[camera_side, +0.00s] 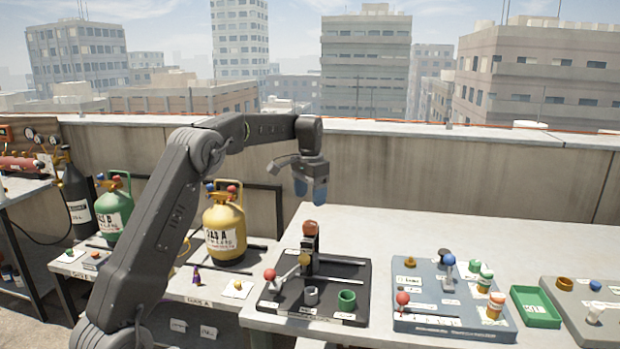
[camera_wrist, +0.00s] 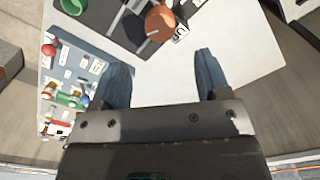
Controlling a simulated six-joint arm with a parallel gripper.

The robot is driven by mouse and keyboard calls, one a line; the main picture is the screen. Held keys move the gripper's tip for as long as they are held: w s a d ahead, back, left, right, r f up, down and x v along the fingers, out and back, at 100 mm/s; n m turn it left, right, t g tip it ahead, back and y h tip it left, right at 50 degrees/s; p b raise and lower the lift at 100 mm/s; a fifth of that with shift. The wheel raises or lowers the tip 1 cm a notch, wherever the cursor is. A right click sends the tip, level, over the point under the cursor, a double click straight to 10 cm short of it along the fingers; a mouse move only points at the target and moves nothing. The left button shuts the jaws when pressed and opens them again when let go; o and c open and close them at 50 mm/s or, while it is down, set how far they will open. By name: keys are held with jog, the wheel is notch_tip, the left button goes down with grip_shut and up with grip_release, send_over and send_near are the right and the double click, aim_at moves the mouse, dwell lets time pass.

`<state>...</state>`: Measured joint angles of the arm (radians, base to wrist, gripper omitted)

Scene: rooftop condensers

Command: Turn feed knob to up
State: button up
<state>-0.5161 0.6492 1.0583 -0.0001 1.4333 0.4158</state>
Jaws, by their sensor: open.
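My gripper (camera_side: 311,190) is open and empty, with its blue fingers pointing down above the black panel. In the wrist view the two fingers (camera_wrist: 160,75) are spread apart over bare table. An orange-brown round knob (camera_side: 310,227) tops a dark upright post on the black panel (camera_side: 352,275), below my fingertips and apart from them. In the wrist view this knob (camera_wrist: 160,22) lies beyond the gap between the fingers, with a pale line across it. A small white label (camera_wrist: 181,32) is beside it. I cannot read the label, so I cannot confirm this is the feed knob.
A blue-grey panel (camera_side: 430,290) with levers and bottles stands right, then a green tray (camera_side: 536,306). The white table (camera_side: 400,228) behind is clear.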

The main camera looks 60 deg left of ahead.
aim_at(311, 223)
notch_tip(311, 223, up, 5)
jog(key=shift+r, duration=0.1)
dwell(0.3)
notch_tip(311, 223, down, 14)
jog(key=shift+w+f, duration=0.1)
dwell(0.6)
jog(key=c, duration=0.9)
